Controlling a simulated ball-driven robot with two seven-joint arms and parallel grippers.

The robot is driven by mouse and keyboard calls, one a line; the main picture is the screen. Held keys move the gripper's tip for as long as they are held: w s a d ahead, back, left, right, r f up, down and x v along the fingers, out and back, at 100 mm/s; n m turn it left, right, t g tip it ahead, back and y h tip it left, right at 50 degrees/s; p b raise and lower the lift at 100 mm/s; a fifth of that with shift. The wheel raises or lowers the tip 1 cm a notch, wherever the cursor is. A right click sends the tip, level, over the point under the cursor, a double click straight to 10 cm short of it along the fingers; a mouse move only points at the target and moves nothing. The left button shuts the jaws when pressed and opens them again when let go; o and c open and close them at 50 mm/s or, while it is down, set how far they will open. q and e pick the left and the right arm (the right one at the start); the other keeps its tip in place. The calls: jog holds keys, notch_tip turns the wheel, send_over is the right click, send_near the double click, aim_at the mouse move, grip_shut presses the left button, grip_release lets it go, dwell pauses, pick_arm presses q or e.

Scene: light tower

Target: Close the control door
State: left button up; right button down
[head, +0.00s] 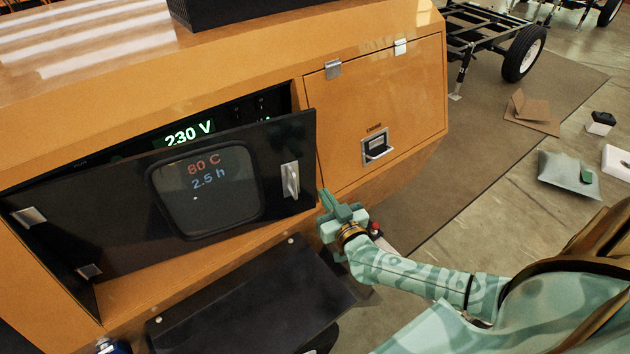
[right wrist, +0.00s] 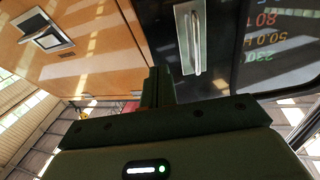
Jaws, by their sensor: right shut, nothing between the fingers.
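The black control door (head: 120,210) has a dark window (head: 208,190) and a silver handle (head: 290,181) near its right edge. It stands ajar on the orange cabinet, with a gap along its top showing the lit panel (head: 189,133) behind. My right gripper (head: 332,200) is shut and empty at the door's lower right corner, below the handle. In the right wrist view the fingers (right wrist: 158,85) point up near the door's edge, and the handle (right wrist: 193,45) is just beyond them. I cannot tell whether they touch the door. My left gripper is not in view.
An orange engine door (head: 375,105) with a latch (head: 377,149) is closed to the right of the control door. A black fender-like part (head: 250,300) juts out below. A trailer wheel (head: 524,52), cardboard (head: 531,112) and a grey bag (head: 568,175) lie off on the floor to the right.

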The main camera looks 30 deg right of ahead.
aim_at(310, 172)
jog(key=w, duration=0.2)
jog(key=w+b, duration=0.1)
jog(key=w, duration=0.2)
jog(key=shift+w+d+f, duration=0.1)
jog(key=shift+w+d, duration=0.25)
jog(key=shift+w+d+b, duration=0.1)
jog(key=shift+w+b, duration=0.25)
jog(key=shift+w, duration=0.15)
jog(key=shift+n+y, duration=0.6)
jog(key=shift+y, duration=0.3)
jog(key=w+b, duration=0.1)
jog(key=w, duration=0.1)
jog(key=w+b, duration=0.1)
jog(key=w, duration=0.1)
jog(key=w+b, duration=0.2)
jog(key=w, duration=0.1)
jog(key=shift+d+f, duration=0.15)
jog(key=shift+d, duration=0.25)
jog(key=shift+w+r, duration=0.15)
jog(key=shift+r, duration=0.15)
